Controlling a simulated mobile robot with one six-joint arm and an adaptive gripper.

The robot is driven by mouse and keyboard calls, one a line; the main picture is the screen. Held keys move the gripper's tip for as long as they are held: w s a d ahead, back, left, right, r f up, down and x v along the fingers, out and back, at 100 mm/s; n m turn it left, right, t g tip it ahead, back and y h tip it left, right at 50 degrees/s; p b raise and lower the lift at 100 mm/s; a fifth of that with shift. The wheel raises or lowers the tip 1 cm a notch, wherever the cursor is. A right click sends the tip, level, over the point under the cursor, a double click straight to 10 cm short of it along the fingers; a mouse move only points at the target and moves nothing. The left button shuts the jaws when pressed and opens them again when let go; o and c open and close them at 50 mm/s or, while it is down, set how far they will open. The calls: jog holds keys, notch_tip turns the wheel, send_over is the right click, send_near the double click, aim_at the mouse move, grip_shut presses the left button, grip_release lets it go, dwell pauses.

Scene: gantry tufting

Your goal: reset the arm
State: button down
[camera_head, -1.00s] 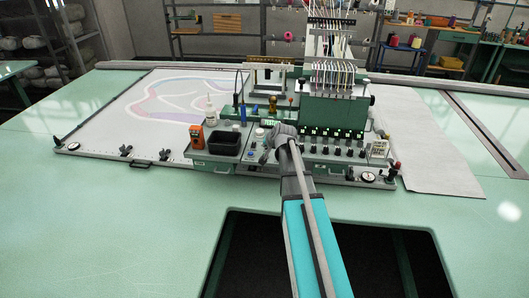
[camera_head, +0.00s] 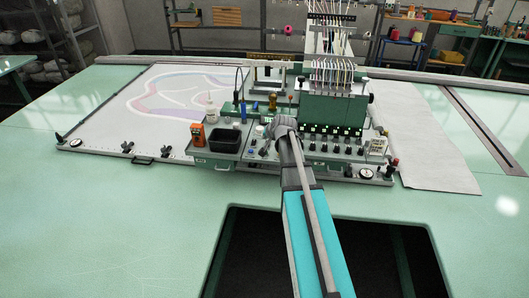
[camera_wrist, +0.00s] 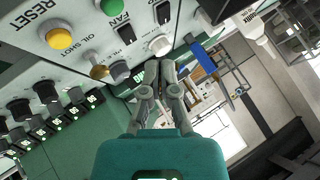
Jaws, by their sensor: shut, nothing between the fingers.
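The tufting machine's control panel (camera_head: 318,148) stands beyond the dark table opening in the head view. In the wrist view, a yellow button (camera_wrist: 58,38) sits beside the RESET lettering at the upper left. A green button (camera_wrist: 117,14) and a black FAN switch (camera_wrist: 125,32) are to its right. My gripper (camera_wrist: 160,68) is shut and empty, with its tips by a pale round knob (camera_wrist: 160,45); I cannot tell whether they touch. In the head view my gripper (camera_head: 284,128) is over the panel's left part and hides some of it.
A black bin (camera_head: 225,140), an orange device (camera_head: 198,134) and a white bottle (camera_head: 211,112) stand left of my gripper. Black knobs (camera_head: 336,147) line the panel front. White threads (camera_head: 332,70) run above. The green tabletop (camera_head: 110,225) is clear at the front left.

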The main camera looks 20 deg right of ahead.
dwell(0.3)
jog(key=s+a+f+n+g+b, duration=0.1)
jog(key=s+a+f+n+g, duration=0.3)
jog(key=s+a, duration=0.7)
jog(key=s+a+f+n+g+b, duration=0.2)
jog(key=s+a+f+n+g, duration=0.2)
jog(key=s+a, duration=0.8)
jog(key=shift+s+f+n+g, duration=0.35)
jog(key=shift+s+g, duration=0.25)
jog(key=shift+s, duration=0.6)
dwell(3.2)
